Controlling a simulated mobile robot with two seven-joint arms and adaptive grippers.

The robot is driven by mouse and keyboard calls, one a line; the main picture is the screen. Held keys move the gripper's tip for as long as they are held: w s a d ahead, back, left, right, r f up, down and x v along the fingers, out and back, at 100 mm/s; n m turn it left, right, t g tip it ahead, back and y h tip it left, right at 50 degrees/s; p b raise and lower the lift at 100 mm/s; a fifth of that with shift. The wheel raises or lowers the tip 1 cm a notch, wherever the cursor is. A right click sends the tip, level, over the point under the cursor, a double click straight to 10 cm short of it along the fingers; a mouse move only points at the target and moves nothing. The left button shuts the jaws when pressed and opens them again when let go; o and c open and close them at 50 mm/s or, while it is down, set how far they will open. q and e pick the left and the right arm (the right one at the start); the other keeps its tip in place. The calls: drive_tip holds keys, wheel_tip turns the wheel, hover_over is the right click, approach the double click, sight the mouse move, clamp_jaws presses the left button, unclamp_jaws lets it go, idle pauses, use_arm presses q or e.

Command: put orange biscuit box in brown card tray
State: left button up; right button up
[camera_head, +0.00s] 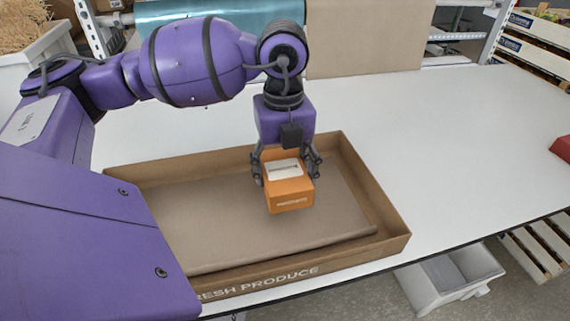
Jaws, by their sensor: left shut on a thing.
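The orange biscuit box (290,196) has a white label on its top. My left gripper (287,172) is shut on it, with a finger on each side. The box is over the inside of the brown card tray (392,244), right of its middle. I cannot tell whether its underside touches the tray's floor. The tray is wide and shallow, with "FRESH PRODUCE" on its front wall, and a brown sheet lies on its floor. My left arm hides part of the tray's left side. My right gripper is not in view.
The white table (465,140) is clear right of the tray. A red object (562,148) sits at the right edge. A brown board (365,40) stands at the back. A grey-white bin (450,278) stands below the front edge, and wooden crates (535,48) are at the right.

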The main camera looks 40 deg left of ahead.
use_arm(q)
drive_tip(key=shift+f+b, duration=0.45)
drive_tip(key=shift+f, duration=1)
drive_tip(key=shift+f+b, duration=0.55)
drive_tip(key=shift+f, duration=0.7)
drive_tip(key=shift+f+b, duration=0.35)
drive_tip(key=shift+f, duration=0.35)
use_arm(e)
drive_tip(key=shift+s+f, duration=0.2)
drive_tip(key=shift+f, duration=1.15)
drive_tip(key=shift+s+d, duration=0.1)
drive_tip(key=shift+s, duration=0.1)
use_arm(q)
drive_tip(key=o, duration=1.4)
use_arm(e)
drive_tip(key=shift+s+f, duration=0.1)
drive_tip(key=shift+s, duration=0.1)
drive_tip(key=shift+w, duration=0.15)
